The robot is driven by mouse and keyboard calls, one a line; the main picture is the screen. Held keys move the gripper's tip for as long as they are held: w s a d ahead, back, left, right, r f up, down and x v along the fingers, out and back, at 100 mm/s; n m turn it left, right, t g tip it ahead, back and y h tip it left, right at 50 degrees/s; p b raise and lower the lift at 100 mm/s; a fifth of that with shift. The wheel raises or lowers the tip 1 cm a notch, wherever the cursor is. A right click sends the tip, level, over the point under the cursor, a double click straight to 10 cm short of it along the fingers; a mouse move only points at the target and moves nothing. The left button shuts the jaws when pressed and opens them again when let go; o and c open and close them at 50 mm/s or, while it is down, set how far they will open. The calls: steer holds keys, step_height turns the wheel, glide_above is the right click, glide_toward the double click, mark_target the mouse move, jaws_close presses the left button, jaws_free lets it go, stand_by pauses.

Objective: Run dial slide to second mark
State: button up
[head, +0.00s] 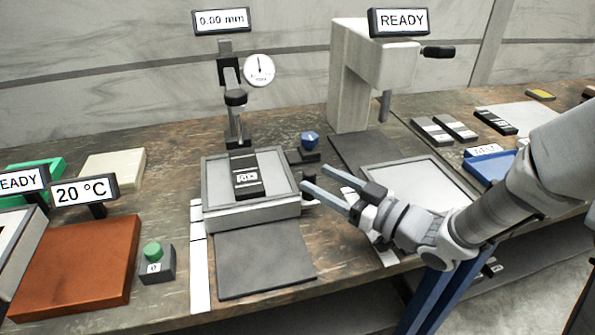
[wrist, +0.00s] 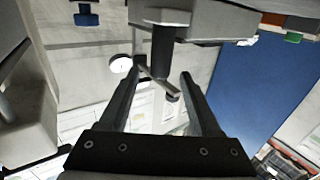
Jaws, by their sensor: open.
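The dial slide is a light grey stage (head: 255,214) with a dark labelled block (head: 246,176) on it, below a round white dial gauge (head: 259,69). The display (head: 221,20) above reads 0.00 mm. My gripper (head: 304,177) is open at the right side of the stage. In the wrist view, a dark shaft (wrist: 163,50) with a small crank arm (wrist: 158,86) comes from the grey body, and the open fingers (wrist: 163,69) lie on either side of it. I cannot tell whether either finger touches it. Scale marks are too small to read.
A blue knob (head: 309,139) stands just behind my gripper. A green button box (head: 157,265) stands left. A dark mat (head: 264,262) lies in front.

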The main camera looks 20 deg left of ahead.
mark_target(304, 171)
steer(key=b+x, duration=0.1)
steer(key=x, duration=0.5)
steer(key=shift+w+a, duration=0.15)
steer(key=shift+a, duration=0.25)
jaws_close()
stand_by(1.0)
